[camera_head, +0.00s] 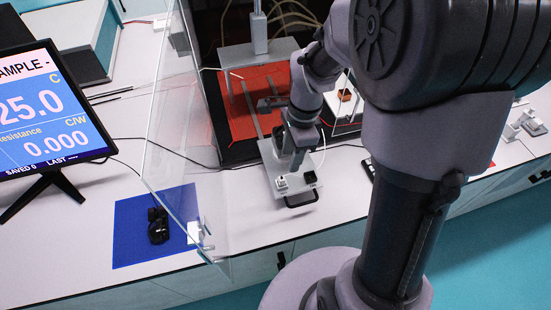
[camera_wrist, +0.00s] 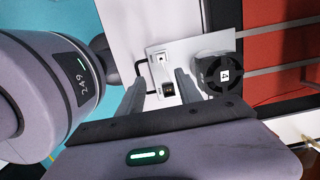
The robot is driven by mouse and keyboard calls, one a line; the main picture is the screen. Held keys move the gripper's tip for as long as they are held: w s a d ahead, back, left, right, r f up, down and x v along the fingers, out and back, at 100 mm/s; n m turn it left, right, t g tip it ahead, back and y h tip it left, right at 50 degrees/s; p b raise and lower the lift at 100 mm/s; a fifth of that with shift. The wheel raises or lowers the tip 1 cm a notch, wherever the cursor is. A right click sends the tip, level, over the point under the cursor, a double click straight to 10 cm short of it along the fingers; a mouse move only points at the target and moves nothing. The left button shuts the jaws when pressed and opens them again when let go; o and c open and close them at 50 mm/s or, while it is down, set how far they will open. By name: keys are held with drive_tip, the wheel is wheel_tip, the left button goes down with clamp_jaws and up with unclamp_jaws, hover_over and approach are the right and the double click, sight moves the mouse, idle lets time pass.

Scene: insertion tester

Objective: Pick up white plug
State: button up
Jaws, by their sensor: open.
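The white plug (camera_head: 281,184) stands upright on a pale plate (camera_head: 268,152) at the bench's front edge. In the wrist view the white plug (camera_wrist: 160,59) shows as a small white block with a dark spot. My gripper (camera_wrist: 160,72) is open and empty, one finger on each side of the line to the plug. The plug lies just past the fingertips, and I cannot tell how far below. In the head view my gripper (camera_head: 297,164) hangs over the plate behind the plug, its fingers partly hidden by my wrist.
A clear panel (camera_head: 184,140) stands left. A blue mat (camera_head: 135,232) holds a black object.

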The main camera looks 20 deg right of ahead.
drive_tip(key=b, duration=0.2)
hover_over(282, 178)
drive_tip(key=d, duration=0.1)
drive_tip(key=f, duration=0.5)
drive_tip(key=shift+s+d+f, duration=0.2)
drive_tip(key=shift+f, duration=0.1)
drive_tip(key=f+b, duration=0.1)
drive_tip(key=f, duration=0.1)
drive_tip(key=a+f+b, duration=0.1)
drive_tip(key=f, duration=0.2)
drive_tip(key=shift+w+a+f+b, duration=0.15)
drive_tip(key=shift+w+f+b, duration=0.05)
drive_tip(key=shift+b, duration=0.15)
drive_tip(key=shift+r, duration=0.2)
drive_tip(key=shift+c, duration=0.6)
clamp_jaws()
